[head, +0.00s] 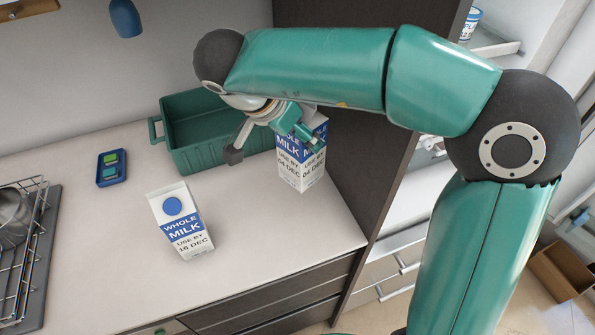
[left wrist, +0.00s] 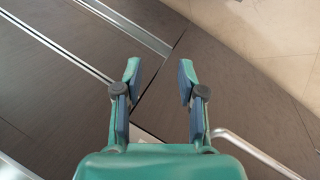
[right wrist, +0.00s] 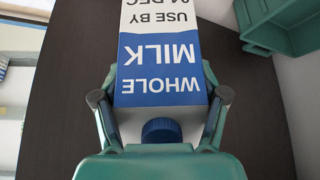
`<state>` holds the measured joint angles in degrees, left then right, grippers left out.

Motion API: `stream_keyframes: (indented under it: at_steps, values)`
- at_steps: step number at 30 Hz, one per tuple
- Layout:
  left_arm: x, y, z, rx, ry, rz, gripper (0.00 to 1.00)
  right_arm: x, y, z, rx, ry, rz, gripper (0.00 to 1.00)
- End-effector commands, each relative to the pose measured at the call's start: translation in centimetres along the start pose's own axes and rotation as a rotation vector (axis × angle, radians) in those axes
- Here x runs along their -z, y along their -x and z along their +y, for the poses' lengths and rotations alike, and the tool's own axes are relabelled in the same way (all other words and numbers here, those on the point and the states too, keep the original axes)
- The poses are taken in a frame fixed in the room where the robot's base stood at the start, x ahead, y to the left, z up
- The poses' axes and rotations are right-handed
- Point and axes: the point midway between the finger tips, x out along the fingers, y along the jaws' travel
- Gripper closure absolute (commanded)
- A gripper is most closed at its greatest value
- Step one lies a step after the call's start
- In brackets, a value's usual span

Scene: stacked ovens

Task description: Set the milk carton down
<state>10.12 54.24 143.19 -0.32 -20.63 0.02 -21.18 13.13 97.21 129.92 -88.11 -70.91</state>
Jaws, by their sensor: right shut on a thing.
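A white and blue milk carton (head: 300,172), marked 04 DEC, is upright at the right end of the counter, beside a dark panel. My right gripper (head: 292,127) is shut on its upper part. In the right wrist view the carton (right wrist: 160,62) sits between both fingers of the right gripper (right wrist: 160,98), its blue cap towards the palm. I cannot tell whether its base touches the counter. A second milk carton (head: 181,222), marked 16 DEC, stands free on the counter. My left gripper (left wrist: 158,75) is open and empty, seen only in the left wrist view.
A green crate (head: 185,160) stands at the back of the counter (head: 105,245), left of the held carton. A blue tray with green pieces (head: 111,167) and a wire rack (head: 25,240) are further left. The dark panel (head: 350,165) closes off the right.

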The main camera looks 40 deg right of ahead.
Motion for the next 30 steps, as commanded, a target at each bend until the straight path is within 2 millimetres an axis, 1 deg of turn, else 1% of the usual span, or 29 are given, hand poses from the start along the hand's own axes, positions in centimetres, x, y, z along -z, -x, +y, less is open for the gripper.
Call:
stream_keyframes:
  at_steps: [1,3,7,9,17,24,30]
  values:
    - [0.0,-0.3,-0.1,0.0,0.0,0.0,0.6,-0.7,-1.2,0.0,-0.001,0.002,0.003,0.97]
    - [0.0,-0.5,-0.2,0.0,0.0,0.0,0.6,-1.5,-2.5,0.0,-0.001,0.003,0.003,0.97]
    - [0.0,-0.7,-0.2,0.0,0.0,0.0,0.6,-2.7,-4.3,-0.1,0.001,0.002,0.001,0.97]
    - [0.0,-0.8,-0.3,0.0,0.0,0.0,0.6,-3.1,-4.8,-0.1,0.002,0.002,0.002,0.97]
    - [0.0,-0.9,-0.3,0.0,0.0,0.0,0.6,-3.8,-6.0,-0.2,0.003,0.002,0.002,0.97]
    - [0.0,-1.3,-0.5,0.0,0.0,0.0,0.6,-5.5,-8.6,-0.2,0.002,0.002,0.002,0.97]
    - [0.0,-1.3,-0.5,0.0,0.0,0.0,0.6,-5.7,-8.9,-0.2,0.005,0.001,0.002,0.97]
